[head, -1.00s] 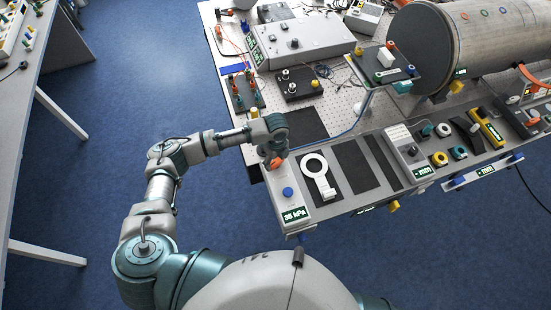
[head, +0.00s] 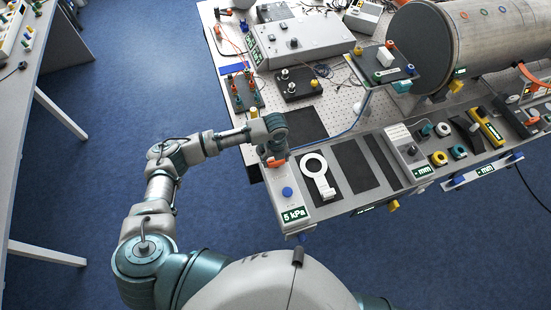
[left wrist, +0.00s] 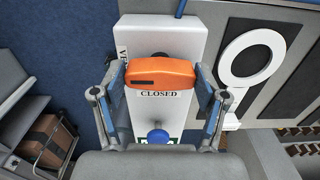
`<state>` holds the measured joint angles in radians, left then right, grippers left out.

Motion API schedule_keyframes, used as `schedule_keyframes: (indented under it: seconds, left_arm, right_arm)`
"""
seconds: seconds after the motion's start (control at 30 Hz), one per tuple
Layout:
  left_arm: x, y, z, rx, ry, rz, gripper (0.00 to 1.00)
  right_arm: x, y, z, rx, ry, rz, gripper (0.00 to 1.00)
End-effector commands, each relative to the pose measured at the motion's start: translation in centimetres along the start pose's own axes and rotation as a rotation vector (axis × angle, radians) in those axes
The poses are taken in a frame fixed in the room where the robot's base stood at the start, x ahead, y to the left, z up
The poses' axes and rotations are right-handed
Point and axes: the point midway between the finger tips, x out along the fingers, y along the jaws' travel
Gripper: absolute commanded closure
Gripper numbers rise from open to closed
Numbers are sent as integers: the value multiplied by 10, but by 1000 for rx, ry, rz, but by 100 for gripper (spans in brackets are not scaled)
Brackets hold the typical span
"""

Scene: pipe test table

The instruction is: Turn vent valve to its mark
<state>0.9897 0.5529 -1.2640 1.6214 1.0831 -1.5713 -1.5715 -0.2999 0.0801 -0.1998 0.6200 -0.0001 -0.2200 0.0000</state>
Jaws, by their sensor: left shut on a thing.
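The vent valve's orange handle (head: 277,163) sits on a white box (head: 284,180) at the table's near left corner. In the left wrist view the orange handle (left wrist: 160,71) lies crosswise, nearly level, just above the word CLOSED. My left gripper (left wrist: 160,82) is shut on it, one finger at each end. In the head view my left gripper (head: 274,156) comes down over the handle and partly hides it. The display (head: 293,215) on the box reads 5 kPa. My right gripper is not in view.
A blue knob (head: 288,192) stands on the box in front of the handle. A white ring-headed tool (head: 318,176) lies on a dark pad right of the box. A grey box with a display (head: 408,152) stands farther right.

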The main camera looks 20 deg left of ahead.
Motion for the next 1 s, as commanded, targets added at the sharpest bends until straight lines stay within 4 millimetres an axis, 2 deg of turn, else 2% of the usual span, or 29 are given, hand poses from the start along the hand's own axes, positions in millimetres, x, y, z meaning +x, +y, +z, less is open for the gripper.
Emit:
schedule_keyframes:
  seconds: [0.2,0.23,0.3,0.33,0.73,0.87,1.0]
  left_arm:
    - [-2,-2,-1,3,1,-5,62]
    - [-2,-2,-1,3,1,-5,25]
    - [-2,-1,-1,3,1,-4,7]
    - [-2,-1,-1,2,1,-4,2]
    - [-4,0,1,0,1,-1,2]
    - [-22,-1,1,0,-2,-2,2]
    - [-54,-1,1,1,-3,-3,2]
  right_arm:
    - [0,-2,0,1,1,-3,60]
    - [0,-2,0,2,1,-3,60]
    - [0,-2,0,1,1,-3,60]
    - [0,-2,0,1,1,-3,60]
    - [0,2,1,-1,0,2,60]
    - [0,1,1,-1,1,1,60]
    - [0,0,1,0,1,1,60]
